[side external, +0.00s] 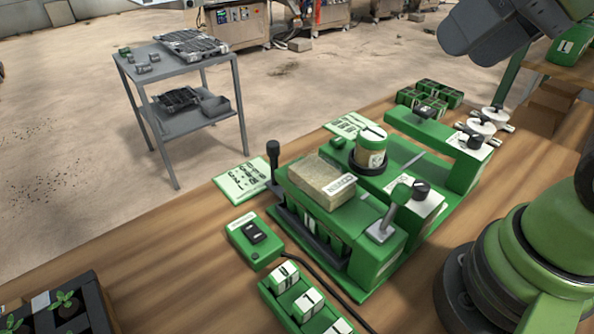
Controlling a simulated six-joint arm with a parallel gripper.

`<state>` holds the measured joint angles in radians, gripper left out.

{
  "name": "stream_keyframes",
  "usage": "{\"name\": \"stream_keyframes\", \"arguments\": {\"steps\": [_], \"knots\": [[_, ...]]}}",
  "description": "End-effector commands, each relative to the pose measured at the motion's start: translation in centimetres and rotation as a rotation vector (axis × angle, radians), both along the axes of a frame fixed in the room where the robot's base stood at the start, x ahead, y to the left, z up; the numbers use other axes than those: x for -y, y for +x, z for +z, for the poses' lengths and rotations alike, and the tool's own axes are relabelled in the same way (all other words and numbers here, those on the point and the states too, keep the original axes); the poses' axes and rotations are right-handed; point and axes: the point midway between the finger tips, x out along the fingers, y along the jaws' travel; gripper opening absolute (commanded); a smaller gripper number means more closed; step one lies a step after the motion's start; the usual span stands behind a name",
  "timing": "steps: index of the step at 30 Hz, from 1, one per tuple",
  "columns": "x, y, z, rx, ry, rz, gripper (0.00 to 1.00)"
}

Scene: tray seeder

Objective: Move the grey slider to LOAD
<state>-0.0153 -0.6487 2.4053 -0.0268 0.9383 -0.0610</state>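The green tray seeder (395,265) stands on the wooden bench. A dark grey sliding bar (310,235) runs along its front left side, with a black-knobbed upright handle (273,158) at its far end. A grey plate (382,232) with a green-knobbed lever sits at the near end. I cannot tell for sure which part is the grey slider, and no LOAD label is readable. My gripper (470,38) is a dark grey shape at the upper right edge, raised well above the bench and away from the seeder. Its finger opening cannot be made out.
A tan block (322,180) and a round canister (370,150) sit on the seeder. A green switch box (254,241) with a cable and a rack of labelled blocks (303,302) stand in front. A seedling tray (95,300) is at lower left.

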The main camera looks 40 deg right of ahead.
Motion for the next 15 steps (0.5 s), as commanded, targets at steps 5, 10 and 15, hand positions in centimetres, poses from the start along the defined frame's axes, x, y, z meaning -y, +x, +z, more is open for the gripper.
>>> {"name": "stream_keyframes", "arguments": {"steps": [5,10,15], "knots": [[-0.6,5.1,1.4,-0.088,-0.110,0.182,0.52],[-1.7,10.8,1.0,-0.175,-0.217,0.382,0.52],[-3.2,16.3,-1.5,-0.259,-0.312,0.585,0.52]]}}
